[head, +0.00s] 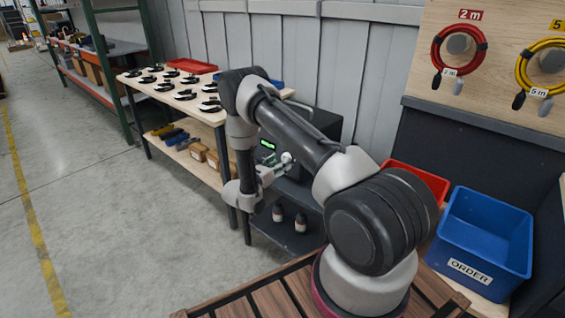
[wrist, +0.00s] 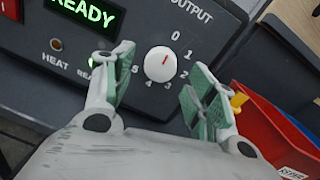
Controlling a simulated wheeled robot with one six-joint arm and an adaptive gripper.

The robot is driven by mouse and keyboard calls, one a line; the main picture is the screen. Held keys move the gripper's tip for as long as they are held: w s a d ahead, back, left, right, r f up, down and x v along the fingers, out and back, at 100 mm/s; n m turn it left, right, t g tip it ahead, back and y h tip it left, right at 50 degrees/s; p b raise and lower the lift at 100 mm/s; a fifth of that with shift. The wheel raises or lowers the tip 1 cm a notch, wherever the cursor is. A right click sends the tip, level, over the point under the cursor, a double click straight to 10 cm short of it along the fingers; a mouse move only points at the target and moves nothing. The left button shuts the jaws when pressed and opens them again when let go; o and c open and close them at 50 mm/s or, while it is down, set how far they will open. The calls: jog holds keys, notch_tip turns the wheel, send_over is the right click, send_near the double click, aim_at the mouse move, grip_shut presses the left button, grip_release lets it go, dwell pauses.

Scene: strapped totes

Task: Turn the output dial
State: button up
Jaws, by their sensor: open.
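The output dial (wrist: 160,64) is a round white knob with a red pointer mark on a dark panel. Numbers from 0 to 5 run around it, and the word OUTPUT is above. The red mark points up toward the 0 side. My gripper (wrist: 157,88) is open in the wrist view, with one green-padded finger on each side of the dial and gaps between. In the head view my gripper (head: 268,172) is at the front of the dark machine (head: 321,122), by a pale knob (head: 286,158). Contact with the dial cannot be told.
A lit green READY display (wrist: 86,13) and the HEAT lamp (wrist: 55,60) are left of the dial. A red bin (wrist: 262,130) is at right. In the head view, a wooden table (head: 190,105) is left of the machine and a blue ORDER tote (head: 485,235) is at right.

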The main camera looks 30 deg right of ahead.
jog(key=shift+x, duration=1)
jog(key=c, duration=1)
jog(key=shift+c, duration=0.2)
jog(key=shift+m, duration=0.3)
jog(key=shift+w+f+m+g+h, duration=0.1)
jog(key=shift+m+g+h, duration=0.3)
jog(key=shift+m, duration=6.45)
jog(key=shift+m+g+h, duration=0.2)
jog(key=shift+m+g, duration=0.4)
jog(key=shift+m, duration=6.25)
